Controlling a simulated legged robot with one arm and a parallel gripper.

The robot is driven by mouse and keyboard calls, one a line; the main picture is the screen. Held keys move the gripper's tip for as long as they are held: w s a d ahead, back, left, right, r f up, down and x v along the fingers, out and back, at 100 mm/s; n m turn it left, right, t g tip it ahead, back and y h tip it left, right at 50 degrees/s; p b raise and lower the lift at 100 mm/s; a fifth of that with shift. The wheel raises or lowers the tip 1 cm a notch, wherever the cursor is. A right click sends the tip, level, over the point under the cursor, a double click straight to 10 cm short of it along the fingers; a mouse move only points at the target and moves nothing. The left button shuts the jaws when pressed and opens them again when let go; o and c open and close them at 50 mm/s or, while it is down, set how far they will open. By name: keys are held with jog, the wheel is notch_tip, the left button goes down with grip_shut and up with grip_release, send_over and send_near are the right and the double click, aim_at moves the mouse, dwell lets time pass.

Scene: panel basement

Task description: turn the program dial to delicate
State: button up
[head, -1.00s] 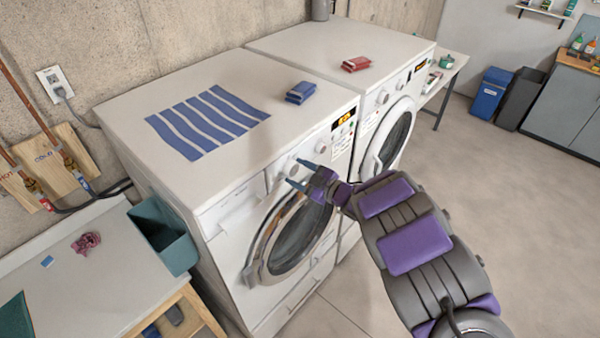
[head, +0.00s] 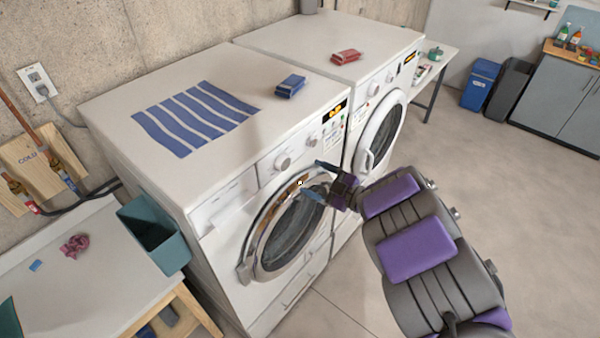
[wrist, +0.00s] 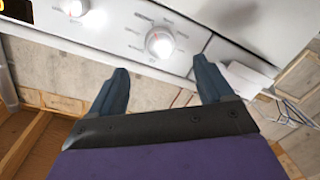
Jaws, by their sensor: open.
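The front washer (head: 195,230) has a round white program dial (head: 282,160) on its panel, left of a smaller knob (head: 313,137). In the wrist view the dial (wrist: 160,43) is ringed by printed marks too small to read; which one it points to I cannot tell. My gripper (head: 314,178) is open and empty, in front of the panel, below and right of the dial in the head view. In the wrist view the dial lies just beyond and between my two fingertips (wrist: 160,68), apart from them.
A bench (head: 70,275) with a teal bin (head: 155,235) is at left. Open floor lies right.

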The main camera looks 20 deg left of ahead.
jog(key=v, duration=0.8)
jog(key=shift+b, duration=0.35)
jog(key=shift+f, duration=0.15)
